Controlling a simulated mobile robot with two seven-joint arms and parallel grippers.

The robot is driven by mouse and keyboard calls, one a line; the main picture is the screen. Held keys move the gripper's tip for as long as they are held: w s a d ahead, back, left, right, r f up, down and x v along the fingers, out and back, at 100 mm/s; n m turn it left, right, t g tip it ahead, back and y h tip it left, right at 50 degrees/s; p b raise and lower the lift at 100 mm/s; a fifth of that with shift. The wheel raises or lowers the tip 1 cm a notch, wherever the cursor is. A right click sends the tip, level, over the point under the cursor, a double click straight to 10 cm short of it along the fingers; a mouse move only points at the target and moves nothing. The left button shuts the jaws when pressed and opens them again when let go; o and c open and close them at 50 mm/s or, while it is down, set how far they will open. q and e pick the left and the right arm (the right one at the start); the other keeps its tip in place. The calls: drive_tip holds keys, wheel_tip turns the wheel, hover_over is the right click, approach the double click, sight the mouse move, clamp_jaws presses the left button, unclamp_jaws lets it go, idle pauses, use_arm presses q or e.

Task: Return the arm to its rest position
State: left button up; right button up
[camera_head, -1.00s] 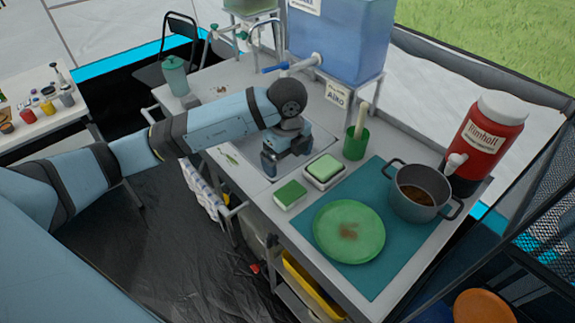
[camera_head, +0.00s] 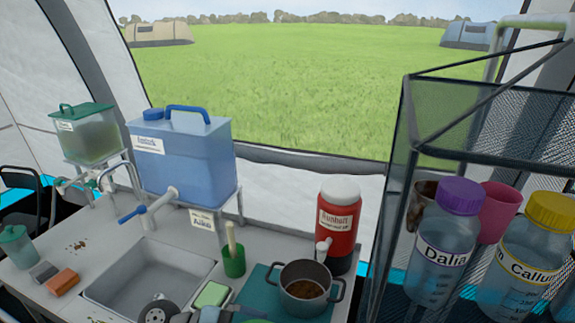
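My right arm and gripper are out of view.
The sink (camera_head: 150,272) lies close behind the arm. A green sponge (camera_head: 212,293), green cup (camera_head: 234,262), pot (camera_head: 305,288) and red dispenser (camera_head: 338,228) stand right of it. Orange sponge (camera_head: 62,282) lies left. A mesh shelf holds bottles (camera_head: 446,250) at right.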

use_arm(q)
drive_tip(key=w+a+n+t+y+p, duration=0.2)
drive_tip(key=a+n+t+y+p, duration=0.3)
drive_tip(key=n+t, duration=1.25)
drive_tip(key=s+a+f+n+g+y, duration=0.2)
drive_tip(key=s+a+f+y, duration=0.1)
drive_tip(key=s+f, duration=0.3)
drive_tip(key=s+a+f+n+g+y+p, duration=0.1)
drive_tip(key=s+a+f+n+g+y, duration=0.2)
drive_tip(key=s+f, duration=0.3)
wheel_tip(320, 180, down, 3)
drive_tip(key=shift+s+a+f+n+y, duration=0.15)
drive_tip(key=shift+a+n+y, duration=0.2)
drive_tip(key=shift+a+y, duration=0.5)
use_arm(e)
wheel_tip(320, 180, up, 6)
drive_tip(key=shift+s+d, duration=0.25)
use_arm(q)
drive_tip(key=shift+d, duration=0.1)
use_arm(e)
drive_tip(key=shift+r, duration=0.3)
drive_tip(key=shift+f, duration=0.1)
